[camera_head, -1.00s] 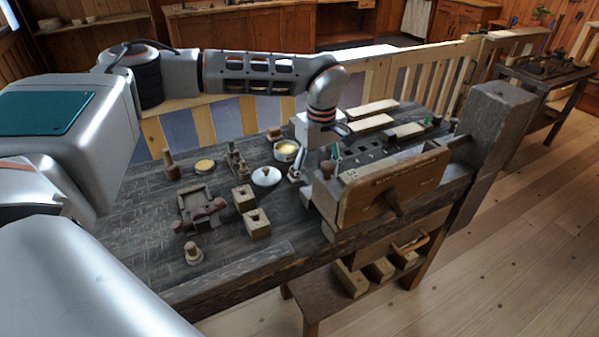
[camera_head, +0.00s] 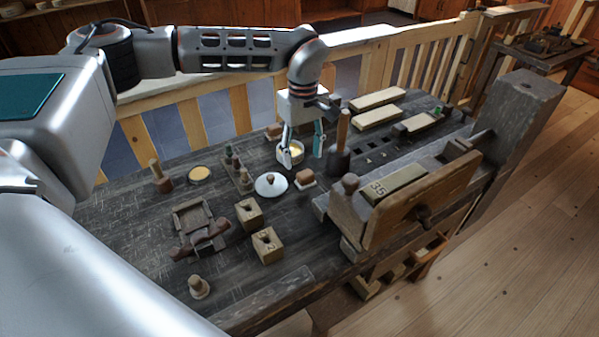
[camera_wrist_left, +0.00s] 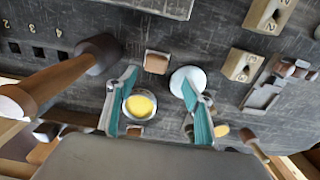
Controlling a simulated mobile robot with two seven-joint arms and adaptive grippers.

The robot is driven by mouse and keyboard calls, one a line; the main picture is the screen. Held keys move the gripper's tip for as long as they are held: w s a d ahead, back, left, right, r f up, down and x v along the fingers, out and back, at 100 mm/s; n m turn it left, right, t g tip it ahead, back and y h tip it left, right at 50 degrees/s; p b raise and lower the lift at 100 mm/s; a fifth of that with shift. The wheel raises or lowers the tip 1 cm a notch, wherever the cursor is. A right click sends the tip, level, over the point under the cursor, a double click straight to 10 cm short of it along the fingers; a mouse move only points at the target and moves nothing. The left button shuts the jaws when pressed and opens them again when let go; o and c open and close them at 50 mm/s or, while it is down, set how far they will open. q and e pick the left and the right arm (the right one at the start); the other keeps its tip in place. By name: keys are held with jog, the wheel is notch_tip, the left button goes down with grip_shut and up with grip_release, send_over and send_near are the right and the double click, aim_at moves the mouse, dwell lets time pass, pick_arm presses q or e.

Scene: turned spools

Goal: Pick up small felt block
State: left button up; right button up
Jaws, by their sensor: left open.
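A small brown block with a pale lower layer, which looks like the felt block (camera_head: 305,177), sits on the dark bench between a white round lid and a mallet. It also shows in the left wrist view (camera_wrist_left: 157,62), top centre. My left gripper (camera_head: 304,157) points down above the bench, open and empty. In the head view its fingertips appear just behind and above the block. In the wrist view the block lies just beyond the teal fingertips (camera_wrist_left: 160,80), apart from them. My right gripper is in neither view.
The white lid (camera_head: 271,185) lies left of the block, the upright mallet (camera_head: 340,150) to its right. A tin with yellow contents (camera_head: 291,152) stands behind, near the fingers. A vise (camera_head: 420,195) is at the bench's right. Wooden blocks with holes (camera_head: 267,245) stand in front.

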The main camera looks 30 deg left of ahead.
aim_at(306, 173)
pick_arm(q)
notch_tip(306, 173, down, 2)
jog(key=shift+d+f, duration=0.1)
jog(key=shift+f, duration=0.05)
jog(key=shift+w+d+f, duration=0.1)
jog(key=shift+w+f, duration=0.05)
jog(key=shift+f, duration=1.2)
jog(key=shift+w+d+f, duration=0.1)
jog(key=shift+w+f, duration=0.05)
jog(key=shift+f, duration=1.2)
jog(key=c, duration=1.1)
